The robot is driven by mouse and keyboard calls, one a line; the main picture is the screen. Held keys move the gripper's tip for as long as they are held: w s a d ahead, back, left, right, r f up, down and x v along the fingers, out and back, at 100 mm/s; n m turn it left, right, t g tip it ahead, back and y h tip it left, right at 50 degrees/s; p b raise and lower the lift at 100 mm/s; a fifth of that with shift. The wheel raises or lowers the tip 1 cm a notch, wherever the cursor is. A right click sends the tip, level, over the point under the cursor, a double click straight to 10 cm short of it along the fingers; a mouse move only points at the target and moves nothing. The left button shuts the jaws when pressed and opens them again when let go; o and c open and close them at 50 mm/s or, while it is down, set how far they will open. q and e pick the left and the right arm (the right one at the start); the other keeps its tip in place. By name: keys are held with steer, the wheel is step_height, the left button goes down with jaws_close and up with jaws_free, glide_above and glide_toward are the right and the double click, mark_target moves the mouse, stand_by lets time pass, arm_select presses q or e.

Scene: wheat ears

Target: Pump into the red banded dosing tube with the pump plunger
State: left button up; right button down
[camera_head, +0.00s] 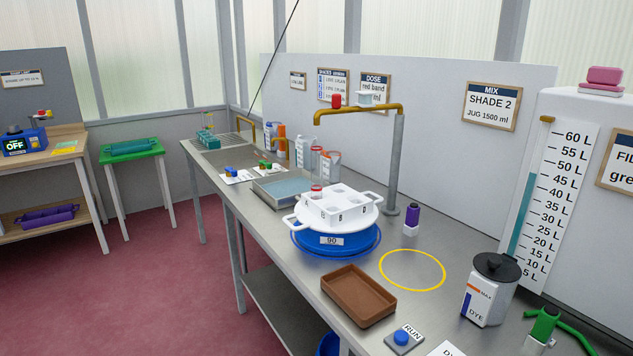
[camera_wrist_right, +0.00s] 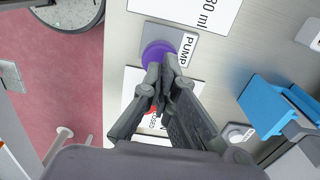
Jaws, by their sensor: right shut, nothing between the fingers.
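The purple round pump plunger (camera_wrist_right: 156,52) sits on a grey plate labelled PUMP in the right wrist view. My right gripper (camera_wrist_right: 167,64) is shut and empty, with its fingertips at the plunger's lower right edge in that picture. I cannot tell whether they touch it. In the head view, a clear tube with a red band (camera_head: 316,187) stands upright at the back of the white numbered holder (camera_head: 336,212), which rests on a blue round base (camera_head: 330,243) reading 90. Neither gripper shows in the head view, and my left gripper is not in view.
A sign reading 80 ml (camera_wrist_right: 195,12) lies beside the plunger. A blue block-like object (camera_wrist_right: 272,108) stands to its right. A red part is partly hidden behind the right fingers. In the head view, a brown tray (camera_head: 358,296) and a dye jug (camera_head: 488,292) stand on the bench.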

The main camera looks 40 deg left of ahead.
steer(key=shift+f+b, duration=2.8)
steer(key=shift+f, duration=0.25)
steer(key=shift+r, duration=0.15)
steer(key=shift+r+p, duration=1.55)
steer(key=shift+r, duration=1.4)
steer(key=shift+f, duration=0.1)
